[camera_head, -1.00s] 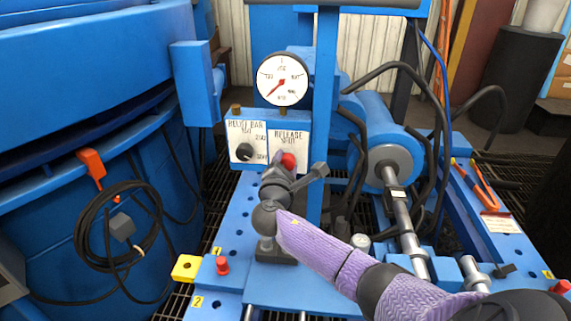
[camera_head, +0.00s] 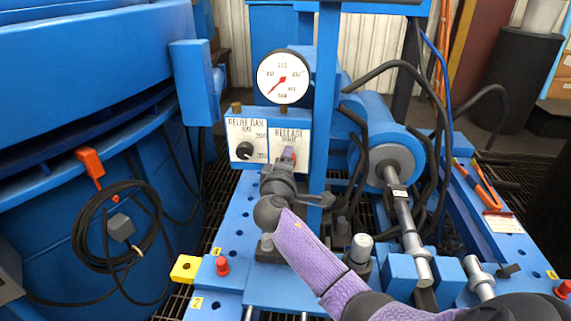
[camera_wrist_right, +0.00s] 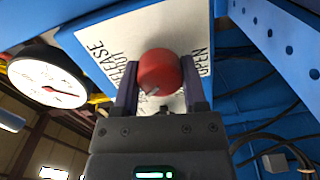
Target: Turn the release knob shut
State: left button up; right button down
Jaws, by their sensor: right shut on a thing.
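The red release knob (camera_wrist_right: 158,70) sits on a white label plate marked RELEASE and OPEN in the right wrist view. My right gripper (camera_wrist_right: 160,88) is shut on it, with one finger on each side of the round knob. In the head view my right gripper (camera_head: 288,157) reaches up to the release panel (camera_head: 292,137) from below, and its fingers hide most of the knob. My left gripper is not in view.
A round pressure gauge (camera_head: 283,77) stands above the panel. A black relief knob (camera_head: 245,151) is just left of the release knob. A blue upright post (camera_head: 325,120) stands close on the right. Black hoses (camera_head: 440,130) loop further right.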

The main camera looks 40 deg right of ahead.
jog(key=m+b, duration=0.1)
jog(key=m, duration=0.4)
jog(key=shift+f, duration=0.1)
jog(key=shift+m+b, duration=0.3)
jog(key=shift+m, duration=0.4)
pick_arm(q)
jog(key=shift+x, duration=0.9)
pick_arm(e)
jog(key=shift+m, duration=0.4)
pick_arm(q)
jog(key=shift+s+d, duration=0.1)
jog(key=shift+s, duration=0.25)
pick_arm(e)
jog(key=shift+c, duration=0.7)
grip_release()
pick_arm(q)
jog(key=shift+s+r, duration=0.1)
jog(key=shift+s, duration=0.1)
